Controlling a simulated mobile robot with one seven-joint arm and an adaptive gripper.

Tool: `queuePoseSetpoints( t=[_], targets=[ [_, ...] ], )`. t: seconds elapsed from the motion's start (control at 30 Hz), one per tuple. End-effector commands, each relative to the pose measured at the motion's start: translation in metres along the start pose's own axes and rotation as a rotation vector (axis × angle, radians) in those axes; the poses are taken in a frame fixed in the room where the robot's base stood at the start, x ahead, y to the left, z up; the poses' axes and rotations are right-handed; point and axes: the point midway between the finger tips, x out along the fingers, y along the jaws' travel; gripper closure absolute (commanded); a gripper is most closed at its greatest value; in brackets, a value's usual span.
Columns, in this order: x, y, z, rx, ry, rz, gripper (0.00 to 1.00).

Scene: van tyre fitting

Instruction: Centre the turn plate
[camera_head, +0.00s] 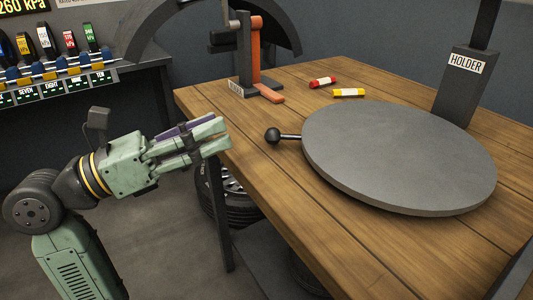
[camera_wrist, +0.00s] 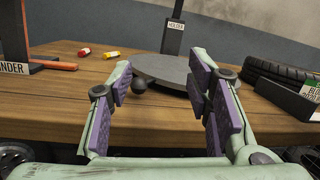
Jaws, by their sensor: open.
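The turn plate (camera_head: 400,155) is a grey round disc on the wooden table. A short dark bar with a ball knob (camera_head: 272,135) sticks out from its left rim, toward my gripper. My gripper (camera_head: 222,133), green with purple pads, is at the left of the table edge, a short way left of the knob and apart from it. In the wrist view my gripper (camera_wrist: 160,95) is open and empty, with the knob (camera_wrist: 139,85) beyond and between the fingers. The plate (camera_wrist: 170,68) shows behind the knob, partly hidden by the right finger.
A dark post marked HOLDER (camera_head: 465,85) stands behind the plate. A red tube (camera_head: 322,82) and a yellow tube (camera_head: 348,92) lie on the table (camera_head: 265,195). A grey and orange stand (camera_head: 250,60) is at the back left. A tyre (camera_wrist: 280,72) lies at right in the wrist view.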

Motion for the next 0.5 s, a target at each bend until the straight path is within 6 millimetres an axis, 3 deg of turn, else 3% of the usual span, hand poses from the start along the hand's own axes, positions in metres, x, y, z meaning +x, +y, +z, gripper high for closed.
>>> queuePoseSetpoints(
  t=[0.03,0.13,0.27,0.5],
  targets=[
    [-0.003,0.012,-0.022,-0.006,0.064,0.028,0.54],
    [-0.006,0.026,-0.044,-0.016,0.148,0.063,0.54],
    [0.0,0.03,-0.051,-0.021,0.179,0.073,0.54],
    [0.04,0.032,-0.056,-0.022,0.177,0.067,0.54]
  ],
)
